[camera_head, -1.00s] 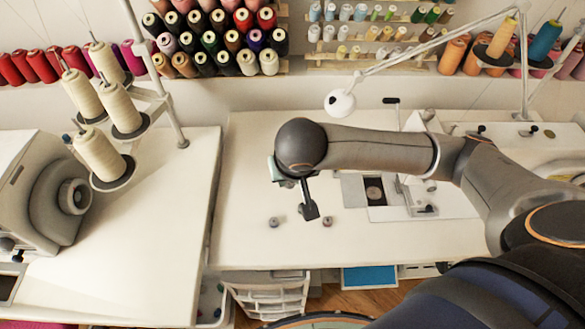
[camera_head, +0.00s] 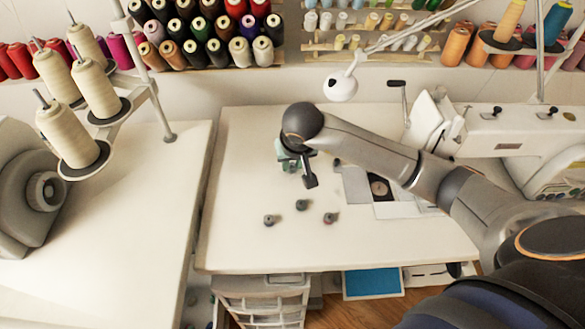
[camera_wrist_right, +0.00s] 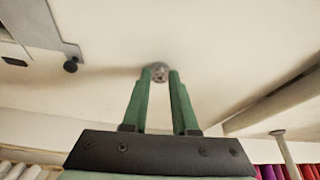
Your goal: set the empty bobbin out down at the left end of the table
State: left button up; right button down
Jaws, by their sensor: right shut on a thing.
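My right gripper (camera_wrist_right: 160,78) has its two green fingers shut on a small grey bobbin (camera_wrist_right: 160,72) at the fingertips, close over the white table. The bobbin looks bare, but it is too small to be sure. In the head view the right gripper (camera_head: 290,165) points down over the left part of the table (camera_head: 235,240), with its fingertips and the held bobbin hidden. Three small bobbins stand on the table in front of it: a left one (camera_head: 270,220), a middle one (camera_head: 302,205) and a right one (camera_head: 330,218). My left gripper is out of view.
A sewing machine (camera_head: 500,130) stands on the table's right side, with a white lamp (camera_head: 340,88) behind. A second table (camera_head: 150,220) is to the left, across a narrow gap, with cream thread cones (camera_head: 65,135) on a stand. The left end of the table is clear.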

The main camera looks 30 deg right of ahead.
jog(key=shift+f, duration=0.15)
jog(key=c, duration=0.7)
grip_release()
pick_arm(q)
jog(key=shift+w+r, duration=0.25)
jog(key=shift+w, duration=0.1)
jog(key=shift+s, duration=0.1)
